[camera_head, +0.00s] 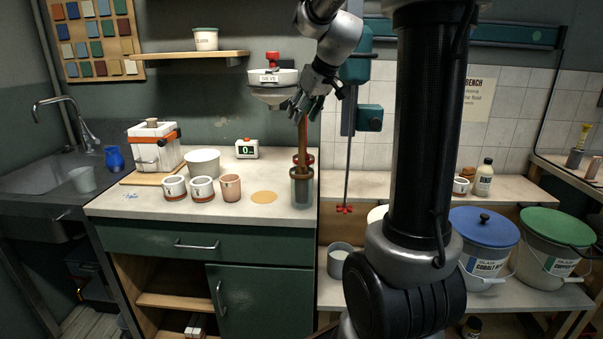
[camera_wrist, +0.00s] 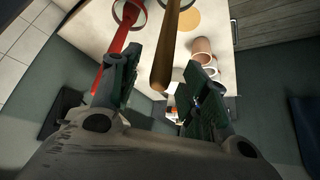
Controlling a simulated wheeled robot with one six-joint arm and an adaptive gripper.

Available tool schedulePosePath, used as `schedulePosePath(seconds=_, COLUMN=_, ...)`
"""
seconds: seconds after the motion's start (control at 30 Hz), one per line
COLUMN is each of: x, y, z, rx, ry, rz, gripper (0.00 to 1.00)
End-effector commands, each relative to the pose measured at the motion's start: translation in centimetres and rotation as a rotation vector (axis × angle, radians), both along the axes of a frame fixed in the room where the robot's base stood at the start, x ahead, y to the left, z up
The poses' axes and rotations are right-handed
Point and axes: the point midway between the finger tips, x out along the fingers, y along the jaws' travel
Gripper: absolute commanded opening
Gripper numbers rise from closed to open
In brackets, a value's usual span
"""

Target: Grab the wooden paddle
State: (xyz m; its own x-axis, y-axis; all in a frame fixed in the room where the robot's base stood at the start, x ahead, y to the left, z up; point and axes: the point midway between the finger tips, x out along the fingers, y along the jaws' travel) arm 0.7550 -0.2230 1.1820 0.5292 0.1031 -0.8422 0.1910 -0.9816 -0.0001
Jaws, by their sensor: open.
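The wooden paddle (camera_head: 303,145) stands upright in a grey, see-through container (camera_head: 301,190) on the counter. Its brown handle points up toward my gripper (camera_head: 305,108). In the wrist view, the paddle (camera_wrist: 169,55) runs between the two green fingers of my gripper (camera_wrist: 164,66). The gripper is open, with a visible gap on each side of the handle. The handle's near end lies between the fingers.
A red-handled tool (camera_wrist: 112,57) leans beside the paddle, close to the left finger. A sieve (camera_head: 273,82) hangs behind the gripper. Cups (camera_head: 202,189), a white bowl (camera_head: 203,163) and a scale display (camera_head: 247,149) stand left on the counter. Lidded buckets (camera_head: 484,245) stand right.

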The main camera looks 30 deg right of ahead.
Motion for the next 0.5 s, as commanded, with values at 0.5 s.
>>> schedulePosePath(seconds=0.5, x=0.65, y=0.12, z=-1.04, rx=0.000, ry=-0.001, rz=-0.001, gripper=0.16)
